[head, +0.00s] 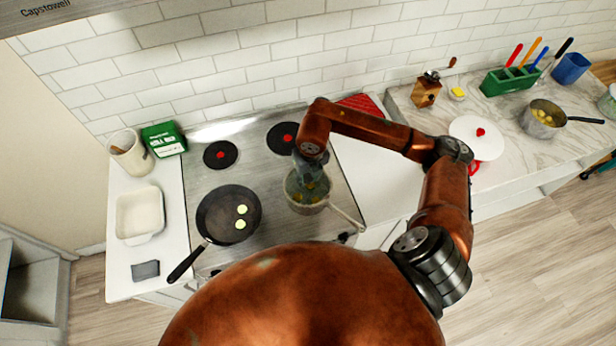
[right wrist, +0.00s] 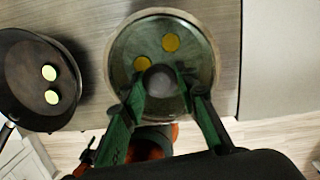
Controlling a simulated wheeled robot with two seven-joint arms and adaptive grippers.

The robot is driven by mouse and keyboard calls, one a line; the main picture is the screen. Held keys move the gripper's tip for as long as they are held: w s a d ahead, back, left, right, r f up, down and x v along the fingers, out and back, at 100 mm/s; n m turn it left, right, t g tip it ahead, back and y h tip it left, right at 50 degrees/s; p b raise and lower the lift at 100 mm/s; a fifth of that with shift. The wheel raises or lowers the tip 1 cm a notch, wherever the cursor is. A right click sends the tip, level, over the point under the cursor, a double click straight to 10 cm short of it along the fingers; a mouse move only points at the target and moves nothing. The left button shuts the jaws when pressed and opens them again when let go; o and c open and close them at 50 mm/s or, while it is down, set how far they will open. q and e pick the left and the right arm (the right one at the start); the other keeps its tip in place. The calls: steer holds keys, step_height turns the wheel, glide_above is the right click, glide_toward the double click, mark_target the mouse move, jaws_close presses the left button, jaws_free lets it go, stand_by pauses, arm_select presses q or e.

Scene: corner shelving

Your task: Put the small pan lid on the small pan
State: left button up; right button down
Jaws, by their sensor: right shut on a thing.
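The small pan (head: 308,208), a pot with a long handle, stands on the front right of the stove. My right gripper (head: 309,172) points down over the pan. In the right wrist view my right gripper (right wrist: 160,84) is shut on the lid's knob. The lid lies over the pan's opening, and yellow pieces show through the glass. I cannot tell whether the lid touches the rim. My left gripper is not in view.
A black frying pan (head: 229,214) with two pale slices stands left of the small pan. A red cloth (head: 362,104) lies behind it to the right. Another pot (head: 535,130) and a white lid with a red knob (head: 477,138) are on the right counter.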

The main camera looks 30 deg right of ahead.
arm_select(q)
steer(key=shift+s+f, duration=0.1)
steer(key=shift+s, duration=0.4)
arm_select(e)
steer(key=c, duration=1.9)
jaws_free()
steer(key=o, duration=0.5)
steer(key=shift+c, duration=0.2)
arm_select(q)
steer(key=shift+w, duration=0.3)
arm_select(e)
step_height(320, 180, up, 12)
steer(key=s, duration=0.1)
steer(key=shift+s, duration=0.25)
